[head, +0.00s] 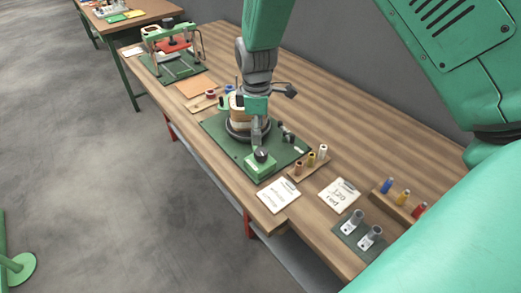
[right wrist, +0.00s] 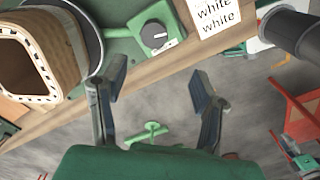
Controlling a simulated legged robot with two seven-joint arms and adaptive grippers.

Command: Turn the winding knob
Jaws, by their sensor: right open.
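The winding knob is a black round knob (head: 261,154) with a white mark, on a small green box at the near end of the green winder base (head: 222,137). It also shows in the right wrist view (right wrist: 154,35), beyond my fingers. My right gripper (head: 259,128) hangs over the winder, close to the knob, with its fingers partly in front of the coil. In the right wrist view its two fingers (right wrist: 158,82) are spread with nothing between them, and the knob appears apart from them. The square wooden coil former (right wrist: 35,62) sits on a dark disc beside the knob. My left gripper is out of view.
A wooden holder (head: 301,171) with several spools stands right of the winder. White cards (head: 279,195) (head: 340,195) lie nearer me. A dark plate with two metal cylinders (head: 352,222) is at front right. A green press frame (head: 173,67) stands farther back on the bench.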

